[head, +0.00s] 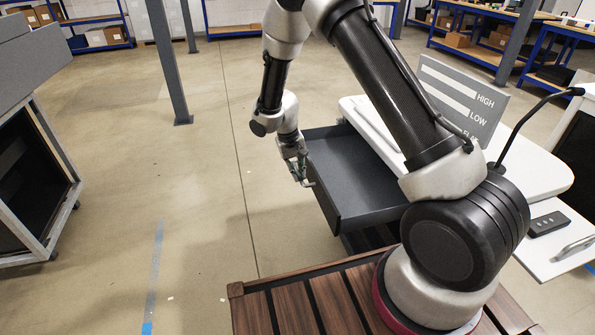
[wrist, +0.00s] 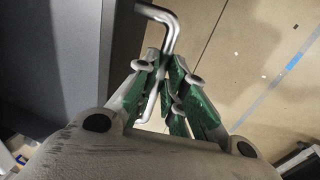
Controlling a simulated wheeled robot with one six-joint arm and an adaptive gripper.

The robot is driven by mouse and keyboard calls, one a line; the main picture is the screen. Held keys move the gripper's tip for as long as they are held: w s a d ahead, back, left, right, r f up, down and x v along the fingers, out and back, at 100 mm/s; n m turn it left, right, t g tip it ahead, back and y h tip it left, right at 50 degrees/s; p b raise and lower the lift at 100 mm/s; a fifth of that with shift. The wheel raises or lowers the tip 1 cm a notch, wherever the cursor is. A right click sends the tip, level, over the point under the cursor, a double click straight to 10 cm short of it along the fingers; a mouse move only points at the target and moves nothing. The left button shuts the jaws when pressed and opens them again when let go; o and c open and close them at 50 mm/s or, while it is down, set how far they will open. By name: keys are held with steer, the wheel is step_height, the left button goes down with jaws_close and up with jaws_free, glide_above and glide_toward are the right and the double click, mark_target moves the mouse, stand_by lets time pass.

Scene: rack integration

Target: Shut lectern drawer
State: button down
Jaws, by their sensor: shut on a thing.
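The lectern drawer (head: 355,180) is dark grey and stands pulled out to the left from under the white lectern top (head: 535,165) in the head view. Its inside looks empty. My gripper (head: 303,176) is at the drawer's outer front face. In the wrist view my gripper (wrist: 164,92) has its green-padded fingers shut on a bent metal handle (wrist: 168,20). Part of the handle is hidden between the fingers.
A slatted wooden platform (head: 295,305) lies below the drawer, around my arm's base. A grey rack or cabinet (head: 30,165) stands at the far left. A sign with HIGH and LOW (head: 460,100) stands on the lectern. The floor left of the drawer is clear.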

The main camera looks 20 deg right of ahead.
steer(key=shift+d, duration=0.1)
glide_above(359, 174)
steer(key=shift+w+d, duration=0.1)
steer(key=shift+w, duration=0.05)
steer(key=c, duration=1.5)
jaws_free()
steer(key=r, duration=0.4)
steer(key=a+r, duration=0.1)
steer(key=r, duration=0.3)
steer(key=a+r, duration=0.1)
steer(key=r, duration=0.2)
steer(key=shift+a+r, duration=0.2)
steer(key=shift+r, duration=0.2)
